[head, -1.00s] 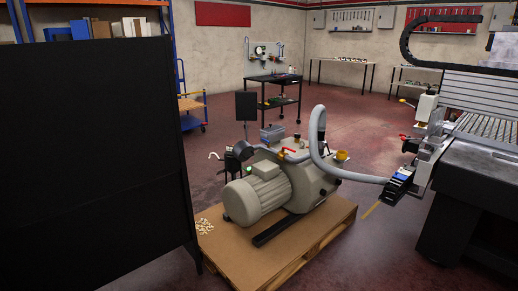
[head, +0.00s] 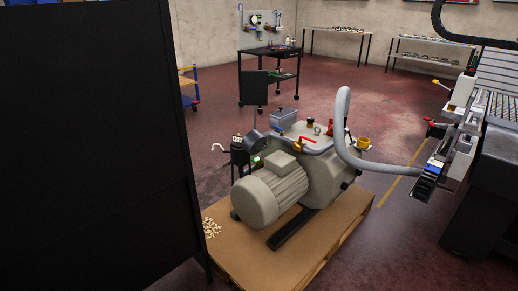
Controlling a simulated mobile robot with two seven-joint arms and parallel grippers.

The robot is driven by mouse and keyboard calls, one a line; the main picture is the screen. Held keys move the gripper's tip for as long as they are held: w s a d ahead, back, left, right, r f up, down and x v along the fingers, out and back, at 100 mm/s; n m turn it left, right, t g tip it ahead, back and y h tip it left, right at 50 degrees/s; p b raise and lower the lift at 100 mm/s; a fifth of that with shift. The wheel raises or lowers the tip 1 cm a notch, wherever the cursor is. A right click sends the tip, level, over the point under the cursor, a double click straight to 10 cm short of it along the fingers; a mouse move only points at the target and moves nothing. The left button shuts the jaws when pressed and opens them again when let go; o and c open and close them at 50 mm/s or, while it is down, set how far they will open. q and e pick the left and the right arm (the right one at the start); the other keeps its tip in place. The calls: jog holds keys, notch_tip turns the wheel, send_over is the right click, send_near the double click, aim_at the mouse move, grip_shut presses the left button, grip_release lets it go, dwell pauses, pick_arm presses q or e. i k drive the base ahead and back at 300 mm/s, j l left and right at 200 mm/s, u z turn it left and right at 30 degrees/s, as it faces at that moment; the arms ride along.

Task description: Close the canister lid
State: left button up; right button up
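A beige vacuum pump (head: 270,193) with a ribbed motor stands on a wooden pallet (head: 245,250). On its far left side is a dark grey round part (head: 257,143), tilted, beside a small black unit with a green light. It may be the canister or its lid; I cannot tell which, nor whether the lid stands open. A small grey-blue box (head: 285,116) sits behind it. Red-handled valve parts (head: 308,141) are on top. Neither of my grippers is in view.
A tall black panel (head: 95,150) blocks the left side. A grey hose (head: 343,125) arches from the pump to the machine (head: 490,180) at right. Pale pellets (head: 211,228) lie on the pallet's left. Red floor (head: 400,105) is open behind the pump.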

aim_at(254, 142)
jog(key=u, duration=1.1)
jog(key=i+l+u, duration=0.1)
jog(key=l+u, duration=0.4)
jog(key=l, duration=0.15)
jog(key=l+u, duration=0.5)
jog(key=l, duration=0.15)
jog(key=k+l+u, duration=0.1)
jog(key=l+u, duration=0.4)
jog(key=l, duration=0.15)
